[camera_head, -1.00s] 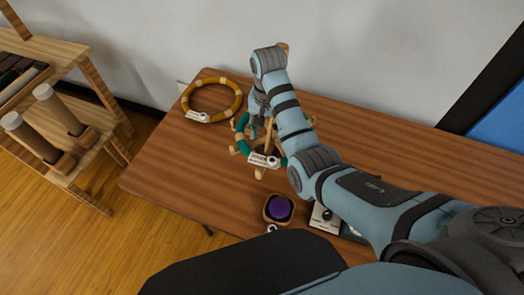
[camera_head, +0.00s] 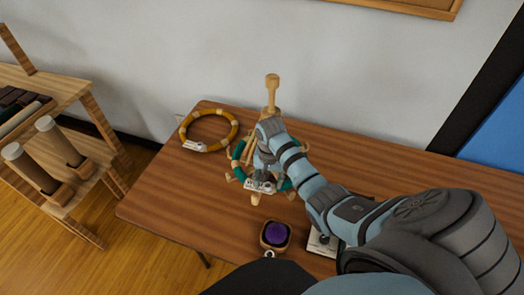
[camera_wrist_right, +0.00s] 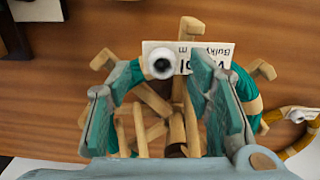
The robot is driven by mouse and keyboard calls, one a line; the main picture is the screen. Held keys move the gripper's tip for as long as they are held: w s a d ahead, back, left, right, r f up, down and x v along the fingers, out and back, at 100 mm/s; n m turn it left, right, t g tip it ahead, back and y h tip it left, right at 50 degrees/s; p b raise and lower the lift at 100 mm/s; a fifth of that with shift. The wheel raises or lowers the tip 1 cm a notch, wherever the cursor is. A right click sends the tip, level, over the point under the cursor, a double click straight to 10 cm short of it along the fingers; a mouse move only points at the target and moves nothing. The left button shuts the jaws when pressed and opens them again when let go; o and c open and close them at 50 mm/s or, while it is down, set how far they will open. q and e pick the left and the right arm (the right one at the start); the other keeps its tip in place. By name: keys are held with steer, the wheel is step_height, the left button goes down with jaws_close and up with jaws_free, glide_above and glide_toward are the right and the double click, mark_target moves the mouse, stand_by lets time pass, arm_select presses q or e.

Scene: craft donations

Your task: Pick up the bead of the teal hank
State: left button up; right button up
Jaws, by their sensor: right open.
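The teal hank (camera_head: 238,152) is a ring with tan bands, resting around a wooden peg stand (camera_head: 272,92) on the table. A white label (camera_head: 256,186) hangs at its near side; it shows with printing in the right wrist view (camera_wrist_right: 217,52). A white bead (camera_wrist_right: 160,63) with a dark hole sits at the label's edge. My right gripper (camera_wrist_right: 162,72) is open, with one finger on each side of the bead and gaps visible. In the head view the right gripper (camera_head: 264,176) is over the hank's near side, partly hiding it. My left gripper is not in view.
A mustard hank (camera_head: 236,128) with a white label lies on the wooden table (camera_head: 170,190) to the left. A small wooden box with a purple inside (camera_head: 276,233) stands near the front edge. A shelf (camera_head: 95,105) stands at the left. The left part of the table is clear.

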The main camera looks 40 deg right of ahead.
steer(key=shift+f, duration=0.65)
steer(key=shift+w+f, duration=0.2)
steer(key=c, duration=0.8)
steer(key=shift+r, duration=0.15)
